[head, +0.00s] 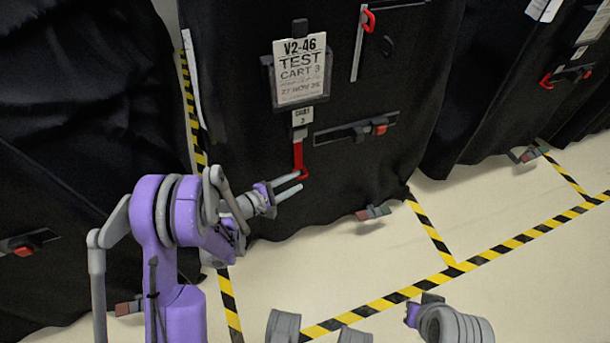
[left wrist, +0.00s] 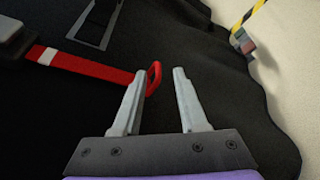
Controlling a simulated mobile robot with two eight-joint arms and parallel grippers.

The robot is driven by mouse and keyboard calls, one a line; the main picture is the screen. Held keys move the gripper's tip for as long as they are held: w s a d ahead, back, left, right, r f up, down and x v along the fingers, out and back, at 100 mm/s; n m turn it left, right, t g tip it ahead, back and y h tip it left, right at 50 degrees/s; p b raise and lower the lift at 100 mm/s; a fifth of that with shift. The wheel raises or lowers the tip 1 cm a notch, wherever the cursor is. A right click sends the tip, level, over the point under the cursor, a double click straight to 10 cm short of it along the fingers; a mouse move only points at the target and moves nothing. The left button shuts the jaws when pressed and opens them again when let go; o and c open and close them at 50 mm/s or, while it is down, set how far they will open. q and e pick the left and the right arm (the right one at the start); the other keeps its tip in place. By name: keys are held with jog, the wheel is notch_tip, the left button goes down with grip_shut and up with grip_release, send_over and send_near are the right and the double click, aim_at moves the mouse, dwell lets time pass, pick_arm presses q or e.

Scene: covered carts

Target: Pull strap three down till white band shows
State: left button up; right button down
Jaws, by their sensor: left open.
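The cart labelled TEST CART 3 (head: 300,75) stands under a black cover. Its red strap (head: 298,155) hangs below a small tag and ends in a red loop (head: 303,174). In the left wrist view the strap (left wrist: 90,67) runs from a dark holder at the left, and a white band (left wrist: 47,56) shows on it near that holder. My left gripper (head: 298,182) is open at the strap's lower end. In the left wrist view the loop (left wrist: 155,76) lies at one finger, between the fingertips (left wrist: 160,74). I cannot tell whether that finger passes through it.
A dark bar with a red latch (head: 380,127) is right of the strap. Another red loop (head: 369,20) hangs higher up. Covered carts stand on both sides. The pale floor with yellow-black tape (head: 440,278) is open in front. Grey parts of mine show at the bottom.

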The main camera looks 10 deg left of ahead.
pick_arm(q)
jog(key=v, duration=0.3)
jog(key=shift+s+a+r, duration=0.1)
jog(key=shift+s+a, duration=0.1)
jog(key=shift+s, duration=0.15)
jog(key=shift+d, duration=0.1)
